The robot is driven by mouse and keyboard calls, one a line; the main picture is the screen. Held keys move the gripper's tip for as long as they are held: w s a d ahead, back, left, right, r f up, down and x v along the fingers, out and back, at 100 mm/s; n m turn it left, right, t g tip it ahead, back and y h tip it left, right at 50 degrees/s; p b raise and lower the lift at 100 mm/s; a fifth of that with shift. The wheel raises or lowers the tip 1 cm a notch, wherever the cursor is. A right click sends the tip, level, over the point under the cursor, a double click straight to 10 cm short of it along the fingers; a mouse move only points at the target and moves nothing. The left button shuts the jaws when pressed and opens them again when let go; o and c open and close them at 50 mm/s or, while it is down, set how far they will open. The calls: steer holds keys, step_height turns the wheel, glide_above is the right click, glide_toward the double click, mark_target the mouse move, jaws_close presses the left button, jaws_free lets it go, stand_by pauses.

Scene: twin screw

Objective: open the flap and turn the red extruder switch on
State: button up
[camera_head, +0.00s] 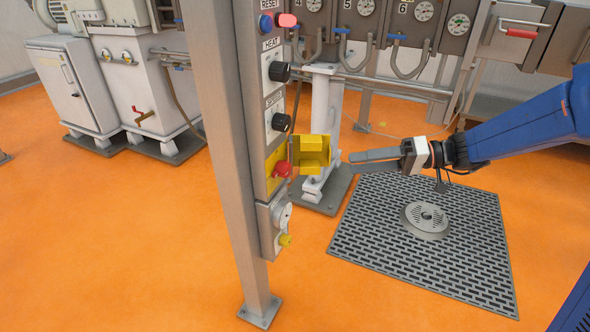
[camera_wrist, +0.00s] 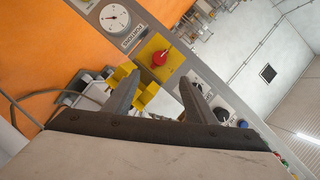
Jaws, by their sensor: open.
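The red switch (camera_head: 282,169) sits on a yellow plate low on the panel of a grey post. The yellow flap (camera_head: 314,151) stands out to the right of the panel, swung open, leaving the switch uncovered. In the wrist view the red switch (camera_wrist: 160,58) shows on its yellow plate, with its white mark visible. The yellow flap (camera_wrist: 146,92) is partly hidden by the left finger there. My gripper (camera_head: 352,161) is right of the flap, its fingers pointing left at the panel.
Black knobs (camera_head: 279,71) and a blue button (camera_head: 266,23) are above on the panel. A round dial (camera_head: 283,215) and a yellow knob (camera_head: 285,240) are below. A white pedestal (camera_head: 326,110) stands behind the flap. Orange floor around the dark grate (camera_head: 370,235) is open.

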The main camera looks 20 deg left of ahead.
mark_target(289, 170)
steer(key=x, duration=1.7)
steer(key=shift+w+a, duration=0.2)
steer(key=shift+a, duration=0.1)
steer(key=c, duration=1)
